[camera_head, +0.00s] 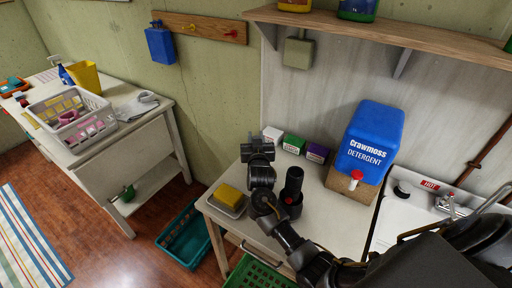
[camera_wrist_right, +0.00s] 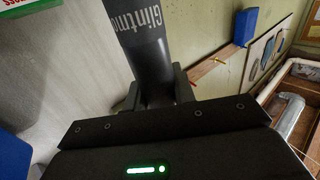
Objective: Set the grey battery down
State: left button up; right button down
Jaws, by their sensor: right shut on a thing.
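My right gripper (camera_head: 258,152) reaches over the left part of the white table (camera_head: 335,220) in the head view. In the right wrist view, its two dark fingers (camera_wrist_right: 158,92) are shut on the grey battery (camera_wrist_right: 143,45), a cylinder with pale "Glintmo" lettering. The battery sticks out beyond the fingers, and its far end is cut off by the frame. In the head view I cannot clearly separate the battery from the dark gripper. My left gripper is not in view.
A dark cylinder with a wide base (camera_head: 293,187) is right of the gripper. A yellow sponge (camera_head: 230,195) lies in a dish at the table's left. Small boxes (camera_head: 293,144) line the back; blue detergent (camera_head: 370,138) stands right. Bare tabletop lies in front of the detergent.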

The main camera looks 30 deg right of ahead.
pick_arm(q)
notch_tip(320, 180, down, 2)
jog(key=shift+b, duration=0.45)
pick_arm(e)
jog(key=shift+f, duration=0.95)
jog(key=shift+f, duration=0.15)
jog(key=c, duration=1.2)
grip_release()
jog(key=shift+o, duration=0.2)
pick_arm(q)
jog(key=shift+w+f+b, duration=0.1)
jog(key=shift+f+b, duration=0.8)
pick_arm(e)
jog(key=v, duration=1.2)
